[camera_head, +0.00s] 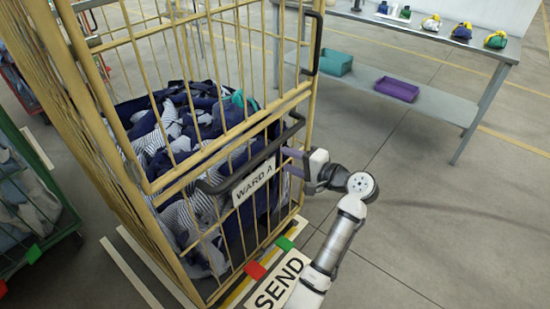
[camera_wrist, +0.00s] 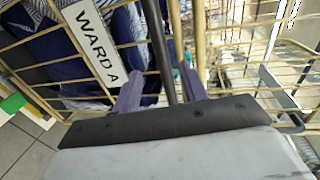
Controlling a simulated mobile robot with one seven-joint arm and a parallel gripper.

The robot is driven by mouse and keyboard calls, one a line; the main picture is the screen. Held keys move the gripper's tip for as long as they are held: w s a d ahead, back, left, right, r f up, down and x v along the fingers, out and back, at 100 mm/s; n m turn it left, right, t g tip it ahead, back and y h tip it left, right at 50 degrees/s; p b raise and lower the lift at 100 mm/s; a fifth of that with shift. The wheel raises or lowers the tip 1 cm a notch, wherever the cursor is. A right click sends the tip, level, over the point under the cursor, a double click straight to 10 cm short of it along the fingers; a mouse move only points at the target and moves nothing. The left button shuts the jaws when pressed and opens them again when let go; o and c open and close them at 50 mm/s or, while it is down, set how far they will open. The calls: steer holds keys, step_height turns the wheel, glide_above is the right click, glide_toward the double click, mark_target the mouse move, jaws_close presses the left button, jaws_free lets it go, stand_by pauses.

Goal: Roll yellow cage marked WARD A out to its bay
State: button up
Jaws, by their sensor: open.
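The yellow cage (camera_head: 146,187) marked WARD A stands at the left in the head view, filled with navy and striped cloth. Its white WARD A sign (camera_head: 253,184) hangs on the front below a black push handle (camera_head: 243,160); the sign also shows in the wrist view (camera_wrist: 92,43). My gripper (camera_head: 286,162) is at the right end of that handle. In the wrist view its two purple fingers (camera_wrist: 161,80) are apart, with the black bar (camera_wrist: 160,45) running between them. The gripper is not closed on it. Red (camera_head: 255,271) and green (camera_head: 284,243) tabs sit at the cage's foot.
A floor plate reading SEND (camera_head: 282,284) lies before the cage. A green cage (camera_head: 22,150) with cloth stands close at left. A grey table (camera_head: 440,100) at back right holds small bags, with teal (camera_head: 336,62) and purple (camera_head: 397,88) trays below. The floor at right is clear.

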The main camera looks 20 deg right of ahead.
steer(key=shift+v, duration=2)
